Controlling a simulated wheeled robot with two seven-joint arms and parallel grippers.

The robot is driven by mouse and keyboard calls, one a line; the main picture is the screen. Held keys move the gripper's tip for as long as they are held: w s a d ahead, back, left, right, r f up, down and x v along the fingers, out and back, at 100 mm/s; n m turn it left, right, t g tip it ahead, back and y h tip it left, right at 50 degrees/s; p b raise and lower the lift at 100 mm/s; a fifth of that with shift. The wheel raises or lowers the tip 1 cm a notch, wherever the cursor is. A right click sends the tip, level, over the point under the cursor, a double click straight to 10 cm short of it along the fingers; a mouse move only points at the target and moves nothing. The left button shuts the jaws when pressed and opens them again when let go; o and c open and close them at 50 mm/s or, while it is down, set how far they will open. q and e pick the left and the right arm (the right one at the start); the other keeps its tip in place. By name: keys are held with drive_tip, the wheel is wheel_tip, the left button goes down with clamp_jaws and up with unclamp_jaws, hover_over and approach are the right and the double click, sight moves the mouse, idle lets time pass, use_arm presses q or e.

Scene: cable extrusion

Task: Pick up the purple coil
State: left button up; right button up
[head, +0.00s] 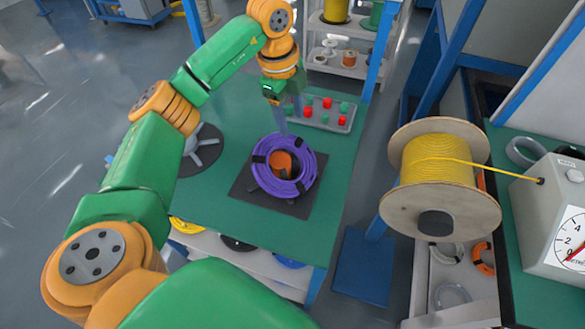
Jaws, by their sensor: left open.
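The purple coil (302,182) lies on a dark square mat (241,186) on the green table. Black ties wrap it in several places, and an orange piece (281,162) shows in its centre. My right gripper does not show.
A dark disc with grey spokes (205,155) lies to the left. A large yellow cable spool (440,165) and a gauge box (550,225) are at the right. The table's front left is clear.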

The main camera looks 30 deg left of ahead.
sight(296, 142)
use_arm(q)
drive_tip(key=shift+a+f+n, duration=0.15)
drive_tip(key=shift+n, duration=0.45)
drive_tip(key=shift+f+p, duration=0.3)
drive_tip(key=shift+f, duration=0.05)
drive_tip(key=f, duration=0.3)
drive_tip(key=f+p, duration=0.1)
drive_tip(key=f, duration=0.1)
drive_tip(key=shift+w+d+f, duration=0.25)
drive_tip(key=shift+w+d, duration=0.1)
drive_tip(key=shift+w, duration=0.05)
clamp_jaws()
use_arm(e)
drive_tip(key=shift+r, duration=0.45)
